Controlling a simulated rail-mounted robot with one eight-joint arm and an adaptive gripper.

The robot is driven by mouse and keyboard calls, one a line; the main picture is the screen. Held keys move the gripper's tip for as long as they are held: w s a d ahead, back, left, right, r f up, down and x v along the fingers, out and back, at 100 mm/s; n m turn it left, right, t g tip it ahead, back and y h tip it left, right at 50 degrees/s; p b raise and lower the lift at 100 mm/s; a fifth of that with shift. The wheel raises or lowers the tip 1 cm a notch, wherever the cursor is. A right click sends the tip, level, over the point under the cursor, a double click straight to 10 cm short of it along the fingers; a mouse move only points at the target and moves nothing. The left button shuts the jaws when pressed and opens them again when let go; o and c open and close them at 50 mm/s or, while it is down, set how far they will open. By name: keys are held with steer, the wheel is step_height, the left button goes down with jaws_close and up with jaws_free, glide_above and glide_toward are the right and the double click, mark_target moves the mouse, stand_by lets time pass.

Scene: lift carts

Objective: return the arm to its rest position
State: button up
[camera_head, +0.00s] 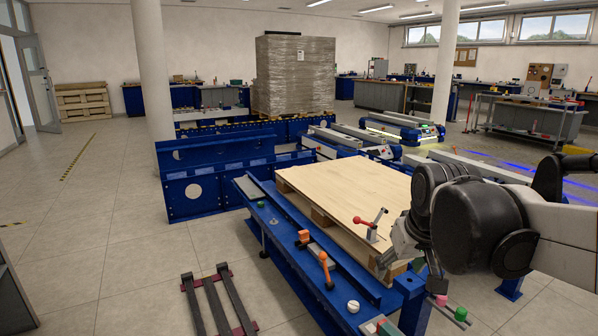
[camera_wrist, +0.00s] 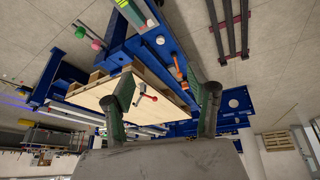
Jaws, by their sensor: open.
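My arm (camera_head: 480,222) reaches in from the right edge in the head view, over the near right end of the blue lift table. My gripper (camera_head: 408,268) points down beside the near corner of the wooden pallet (camera_head: 345,195). In the wrist view my gripper (camera_wrist: 168,88) shows two dark green fingers spread wide apart with nothing between them. The pallet (camera_wrist: 105,92) appears there behind the fingers. Whether the fingers touch the table or pallet, I cannot tell.
Dark forks (camera_head: 217,305) lie on the floor. A wrapped load (camera_head: 295,75) stands behind.

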steer(key=s+f+m+t, duration=0.1)
steer(key=s+f, duration=0.1)
steer(key=s, duration=0.6)
steer(key=s+f+m+t, duration=0.1)
steer(key=s+f, duration=0.1)
steer(key=s, duration=0.5)
step_height(320, 180, up, 17)
steer(key=p, duration=1.7)
